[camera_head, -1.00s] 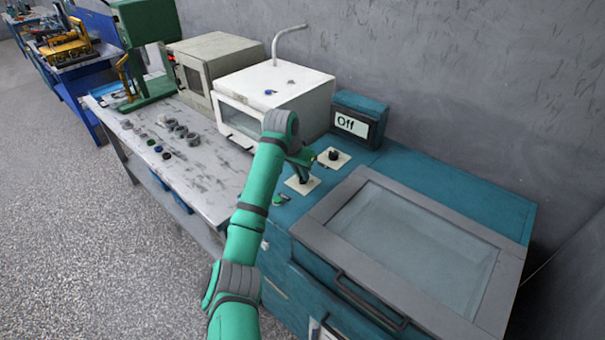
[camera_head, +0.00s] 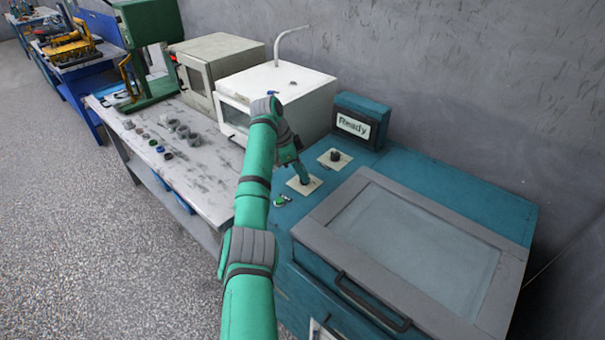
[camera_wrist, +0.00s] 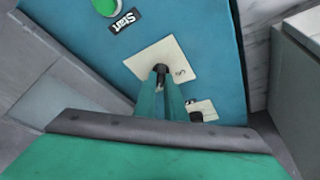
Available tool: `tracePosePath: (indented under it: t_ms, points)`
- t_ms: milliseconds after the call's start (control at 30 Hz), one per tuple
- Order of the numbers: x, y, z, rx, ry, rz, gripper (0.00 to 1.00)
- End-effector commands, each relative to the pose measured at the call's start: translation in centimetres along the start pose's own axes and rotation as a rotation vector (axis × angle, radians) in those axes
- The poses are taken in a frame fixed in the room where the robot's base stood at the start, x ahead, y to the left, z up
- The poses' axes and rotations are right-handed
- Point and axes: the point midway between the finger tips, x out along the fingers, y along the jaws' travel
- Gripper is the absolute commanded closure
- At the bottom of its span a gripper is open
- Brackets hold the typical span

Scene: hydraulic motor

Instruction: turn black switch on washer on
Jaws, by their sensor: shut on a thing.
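The teal washer (camera_head: 450,180) stands at the right with a grey-framed glass lid. Its display (camera_head: 353,125) reads "Ready". Two pale square plates sit on its left top panel. My gripper (camera_head: 306,181) is over the front plate (camera_head: 317,183), pointing down, and hides the switch there in the head view. In the wrist view my gripper (camera_wrist: 161,82) is shut on the black switch (camera_wrist: 160,70) at the middle of its plate (camera_wrist: 150,58). A second black knob (camera_head: 335,155) stands on the rear plate.
A green start button (camera_head: 281,200) lies just in front of the plates, and its "Start" label (camera_wrist: 124,20) shows in the wrist view. A white box machine (camera_head: 290,90) stands behind my arm. The bench (camera_head: 200,190) with several small rings is at the left.

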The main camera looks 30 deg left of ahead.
Motion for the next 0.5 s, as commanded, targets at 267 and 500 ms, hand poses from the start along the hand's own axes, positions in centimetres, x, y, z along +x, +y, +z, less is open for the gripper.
tracePosePath:
  t_ms: [267, 500]
  points:
    - [-0.15, -0.16, 0.12, 0.081, -0.003, 0.032, 1.00]
    - [-0.13, -0.18, 0.19, 0.100, -0.003, 0.039, 1.00]
